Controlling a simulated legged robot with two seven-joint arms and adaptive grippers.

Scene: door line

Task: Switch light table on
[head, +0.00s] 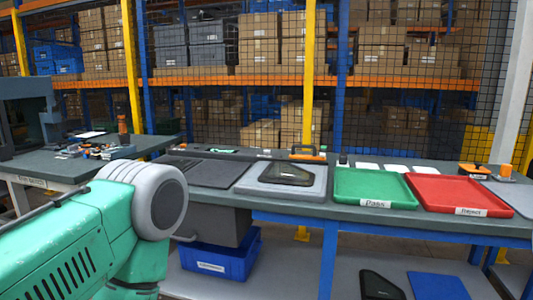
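What looks like the light table, a flat pale grey panel (312,188), lies on the long workbench in the middle of the head view. A dark, angular part (287,172) rests on it. The panel looks grey, and I cannot tell whether it is lit. No switch can be made out on it. A teal and grey link of my arm fills the lower left of the view, in front of the bench. Neither of my grippers is in view.
On the bench are a dark mat (208,171), an orange-handled item (308,152), a green Pass tray (372,187) and a red Reject tray (455,194). A blue bin (215,265) sits on the lower shelf. A side table (70,160) with small parts stands left.

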